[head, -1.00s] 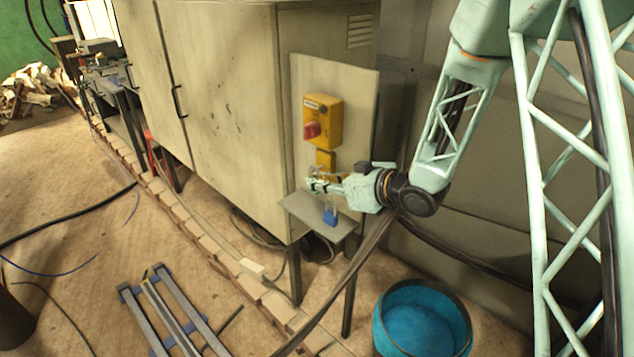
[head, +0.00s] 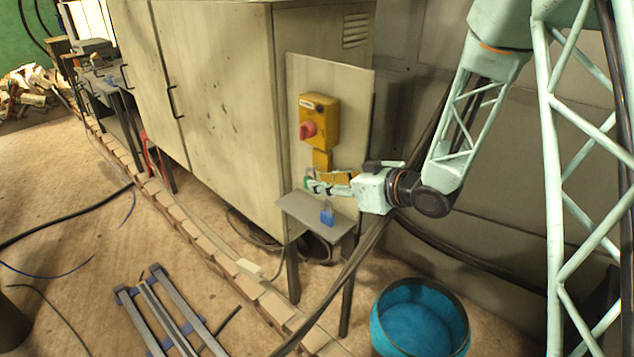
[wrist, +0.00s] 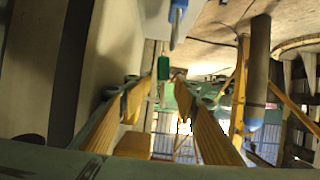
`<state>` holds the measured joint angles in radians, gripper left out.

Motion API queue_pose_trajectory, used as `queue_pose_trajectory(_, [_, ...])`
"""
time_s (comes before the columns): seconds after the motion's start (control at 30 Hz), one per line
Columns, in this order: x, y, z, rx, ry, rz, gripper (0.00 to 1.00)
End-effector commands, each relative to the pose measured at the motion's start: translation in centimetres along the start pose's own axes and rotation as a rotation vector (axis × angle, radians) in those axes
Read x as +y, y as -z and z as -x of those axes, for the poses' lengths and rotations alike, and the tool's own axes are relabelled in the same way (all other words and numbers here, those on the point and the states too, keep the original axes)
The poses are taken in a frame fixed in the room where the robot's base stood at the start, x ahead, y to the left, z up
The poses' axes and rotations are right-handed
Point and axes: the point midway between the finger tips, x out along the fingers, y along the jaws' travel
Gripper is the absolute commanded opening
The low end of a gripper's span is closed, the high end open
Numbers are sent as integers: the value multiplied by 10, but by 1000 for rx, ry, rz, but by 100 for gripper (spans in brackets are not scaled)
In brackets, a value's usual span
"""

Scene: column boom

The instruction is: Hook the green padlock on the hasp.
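The green padlock (wrist: 163,68) shows in the wrist view beyond and between my fingertips, with a visible gap on each side. In the head view a small green patch (head: 307,183) shows just left of my gripper (head: 317,185), above the grey shelf (head: 300,206). My gripper has yellow finger pads and its fingers stand apart; it also shows in the wrist view (wrist: 164,80). The hasp is not clear; a yellow plate (head: 322,159) sits below the yellow switch box (head: 319,120), partly behind my gripper.
A blue padlock (head: 327,215) is at the shelf's front, close below my gripper; its shackle shows at the top of the wrist view (wrist: 176,30). The grey cabinet (head: 215,100) stands left. A blue tub (head: 420,325) is on the floor below.

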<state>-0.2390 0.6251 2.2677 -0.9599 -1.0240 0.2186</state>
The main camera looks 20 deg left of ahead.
Motion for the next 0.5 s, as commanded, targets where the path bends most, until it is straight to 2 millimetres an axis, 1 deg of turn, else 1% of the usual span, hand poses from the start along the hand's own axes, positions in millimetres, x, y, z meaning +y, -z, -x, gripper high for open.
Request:
queue_pose_trajectory(0.1, [-1,1,18,0,1,1,28])
queue_pose_trajectory(0.5, [-4,1,70,1,4,1,28])
